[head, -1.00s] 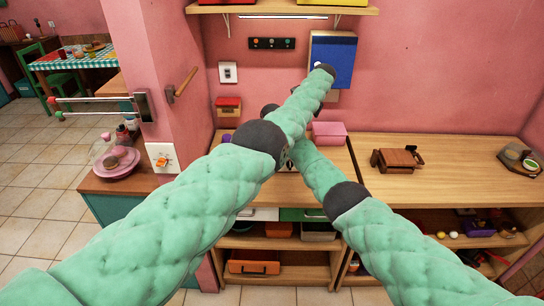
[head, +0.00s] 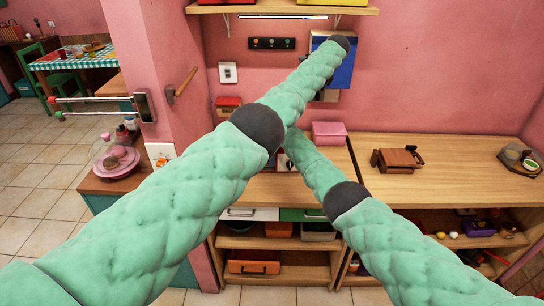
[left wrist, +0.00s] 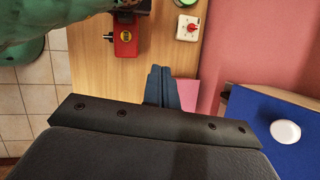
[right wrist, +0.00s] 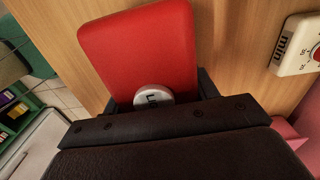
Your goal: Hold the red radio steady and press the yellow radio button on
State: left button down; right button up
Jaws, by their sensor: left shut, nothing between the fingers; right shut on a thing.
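The red radio (left wrist: 124,48) stands on the wooden counter at the top of the left wrist view, with the yellow button (left wrist: 126,37) on it. In the right wrist view the red radio (right wrist: 140,45) fills the upper middle, with a round silver knob (right wrist: 152,98) near the fingers. My right gripper (right wrist: 158,92) is shut on the radio. In the head view my left arm hides the radio and most of my right gripper.
A white timer with a red knob (left wrist: 187,28) stands beside the radio. A pink box (head: 329,133) stands at the counter's back. A blue panel (left wrist: 290,125) with a white round part is on the wall close to my left gripper. A wooden item (head: 396,159) lies further right.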

pick_arm(q)
jog(key=d+r+m+t, duration=0.3)
jog(key=d+r+m, duration=0.3)
jog(key=s+a+f+m+g+y, duration=0.1)
jog(key=s+a+f+m+y, duration=0.15)
jog(key=a+f, duration=0.45)
jog(key=s+a+f+m+y, duration=0.2)
jog(key=a+f+m, duration=0.25)
jog(key=f, duration=0.35)
jog(key=shift+s+a+f, duration=0.1)
jog(key=shift+f, duration=4.3)
jog(key=shift+f, duration=0.5)
jog(key=shift+r, duration=0.55)
